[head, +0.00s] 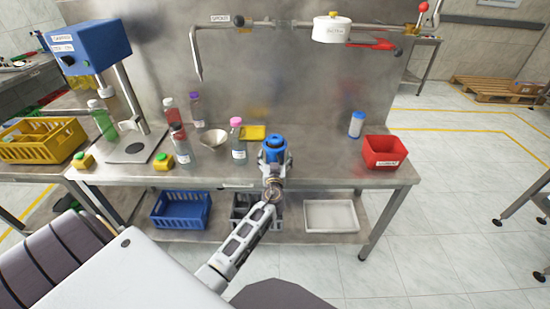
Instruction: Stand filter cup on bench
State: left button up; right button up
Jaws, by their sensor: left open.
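The blue filter cup (275,141) is at the front middle of the steel bench (320,171), at the end of my left arm. My left gripper (274,156) is open at the cup, with its fingers close around the near side. The cup looks upright. Its lower part is hidden by the gripper, so I cannot tell whether its base touches the bench. My right gripper is not in view.
A white cartridge with blue ends (356,125) and red bin (384,152) are to the right. A pipe with a white filter head (331,29) hangs above.

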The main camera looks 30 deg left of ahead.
aim_at(275, 160)
pick_arm(q)
jog(key=shift+s+d, duration=0.15)
jog(key=shift+s, duration=0.1)
jog(key=shift+s+d, duration=0.2)
jog(key=shift+s, duration=0.1)
jog(key=b+v, duration=0.1)
jog(key=v, duration=0.2)
jog(key=shift+s+d, duration=0.1)
jog(key=shift+s, duration=0.15)
jog(key=shift+s+d, duration=0.35)
jog(key=shift+s, duration=0.25)
jog(key=shift+s+d+b, duration=0.15)
jog(key=shift+s+b, duration=0.1)
jog(key=shift+b, duration=0.05)
jog(key=shift+s+d, duration=0.15)
jog(key=shift+s, duration=0.1)
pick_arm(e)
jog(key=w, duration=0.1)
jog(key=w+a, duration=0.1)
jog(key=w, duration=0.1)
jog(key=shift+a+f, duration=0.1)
pick_arm(q)
jog(key=shift+c, duration=0.4)
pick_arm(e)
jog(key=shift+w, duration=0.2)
